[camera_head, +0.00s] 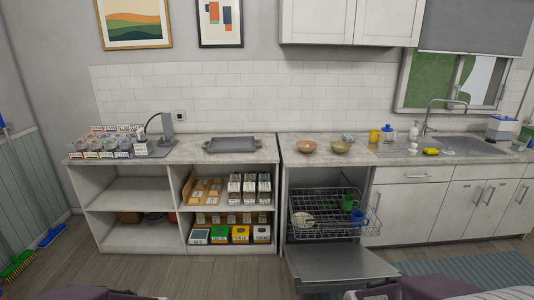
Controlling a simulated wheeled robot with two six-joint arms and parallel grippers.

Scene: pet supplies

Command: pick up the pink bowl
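A pinkish-brown bowl (307,147) stands upright on the counter, above the open dishwasher and left of a similar olive-tan bowl (340,147). It is the pinkest bowl in view, and nothing touches or covers it. Only parts of my own arms show at the bottom edge, far from the bowl. Neither of my grippers can be made out.
The dishwasher door (338,264) is folded down in front, below a pulled-out rack (330,228) with a plate and green and blue mugs. A grey tray (232,145) lies left of the bowls. A yellow cup (374,136) and the sink (450,146) are to the right.

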